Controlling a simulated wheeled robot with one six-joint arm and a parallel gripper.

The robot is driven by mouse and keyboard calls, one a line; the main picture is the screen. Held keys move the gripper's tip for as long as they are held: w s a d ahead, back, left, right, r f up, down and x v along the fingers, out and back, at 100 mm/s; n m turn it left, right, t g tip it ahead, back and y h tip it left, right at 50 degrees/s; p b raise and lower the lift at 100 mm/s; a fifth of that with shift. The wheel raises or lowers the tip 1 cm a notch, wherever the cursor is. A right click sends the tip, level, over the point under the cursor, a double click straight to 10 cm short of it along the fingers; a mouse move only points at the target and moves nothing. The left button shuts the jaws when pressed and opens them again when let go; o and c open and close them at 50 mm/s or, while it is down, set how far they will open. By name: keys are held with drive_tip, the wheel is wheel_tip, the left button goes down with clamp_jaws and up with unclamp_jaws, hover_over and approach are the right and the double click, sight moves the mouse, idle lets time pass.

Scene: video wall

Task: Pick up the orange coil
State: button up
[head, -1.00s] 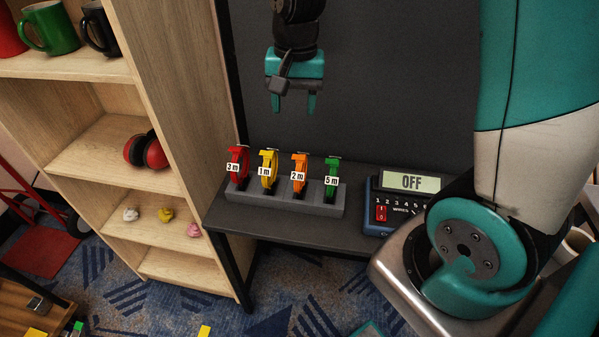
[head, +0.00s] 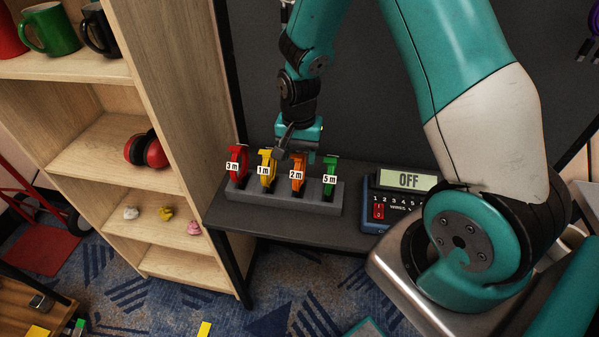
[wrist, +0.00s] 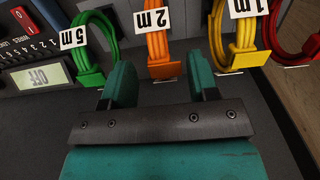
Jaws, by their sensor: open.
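The orange coil (head: 298,175), labelled "2 m", stands in a grey rack (head: 266,201) on the dark shelf, between the yellow and green coils. In the wrist view the orange coil (wrist: 158,48) shows ahead of my gripper, nearer its left finger. My gripper (head: 295,155) is just above and behind the orange and yellow coils in the head view, partly covering their tops.
A yellow coil (head: 266,170) and a red coil (head: 237,166) stand left, a green coil (head: 330,177) right. A control box (head: 399,197) reading OFF is right of the rack. A wooden shelf unit (head: 185,130) stands left; a dark panel rises behind.

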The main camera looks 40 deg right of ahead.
wheel_tip(320, 180, down, 4)
drive_tip(key=shift+d+r, duration=0.1)
drive_tip(key=shift+r, duration=0.15)
drive_tip(key=shift+c, duration=0.2)
drive_tip(key=c, duration=0.9)
drive_tip(key=shift+o, duration=0.2)
drive_tip(key=shift+r, duration=0.1)
